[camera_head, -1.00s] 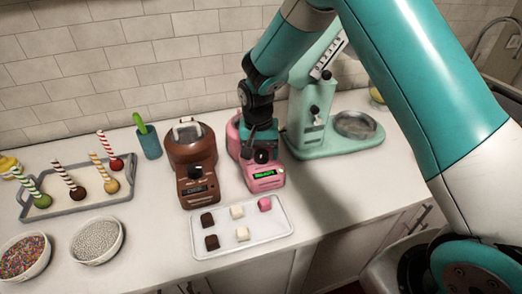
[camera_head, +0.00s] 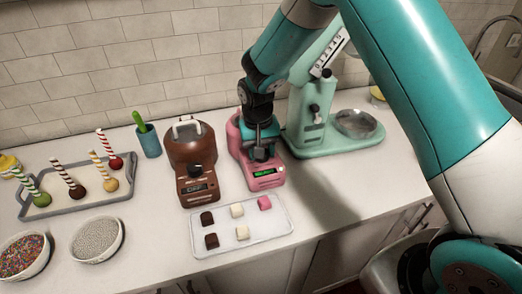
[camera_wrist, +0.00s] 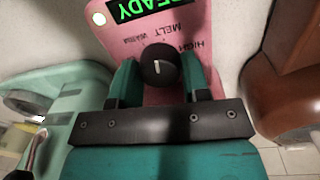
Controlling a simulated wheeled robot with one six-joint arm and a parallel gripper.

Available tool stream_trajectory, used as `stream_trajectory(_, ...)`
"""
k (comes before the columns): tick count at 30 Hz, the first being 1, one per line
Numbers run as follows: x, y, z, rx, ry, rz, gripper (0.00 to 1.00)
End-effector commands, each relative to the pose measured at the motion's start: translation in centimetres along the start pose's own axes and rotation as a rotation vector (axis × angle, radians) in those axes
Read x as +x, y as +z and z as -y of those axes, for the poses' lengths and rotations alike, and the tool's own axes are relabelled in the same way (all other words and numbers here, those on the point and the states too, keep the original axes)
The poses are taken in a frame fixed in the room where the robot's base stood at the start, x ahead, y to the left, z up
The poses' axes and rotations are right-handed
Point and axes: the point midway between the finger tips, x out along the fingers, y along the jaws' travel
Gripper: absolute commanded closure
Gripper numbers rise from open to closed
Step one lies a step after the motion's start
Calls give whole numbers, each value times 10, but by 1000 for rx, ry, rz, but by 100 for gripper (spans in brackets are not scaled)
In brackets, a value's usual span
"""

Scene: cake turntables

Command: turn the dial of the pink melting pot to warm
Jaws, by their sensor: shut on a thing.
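The pink melting pot (camera_head: 264,181) stands on the counter, mostly behind my gripper in the head view. In the wrist view its pink front panel (camera_wrist: 118,40) shows a green display reading READY, upside down. Below it are the labels WARM, MELT and HIGH. The black dial (camera_wrist: 159,66) has a white mark that lies roughly in line with MELT. My gripper (camera_wrist: 166,80) is shut on the dial, with one finger on each side. In the head view my gripper (camera_head: 262,150) points down at the pot's front.
A brown melting pot (camera_head: 192,150) stands close on the left, its display reading OFF. A mint green stand mixer (camera_head: 310,130) is close on the right. A white tray (camera_head: 225,247) with several chocolate pieces lies in front. The counter right of this tray is clear.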

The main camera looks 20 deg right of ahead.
Motion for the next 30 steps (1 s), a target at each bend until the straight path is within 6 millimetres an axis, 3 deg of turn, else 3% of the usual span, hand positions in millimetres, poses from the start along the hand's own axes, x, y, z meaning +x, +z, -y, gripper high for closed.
stream_trajectory(15,-1,0,-1,-434,0,-30,81)
stream_trajectory(30,-1,-1,-1,-616,0,-44,81)
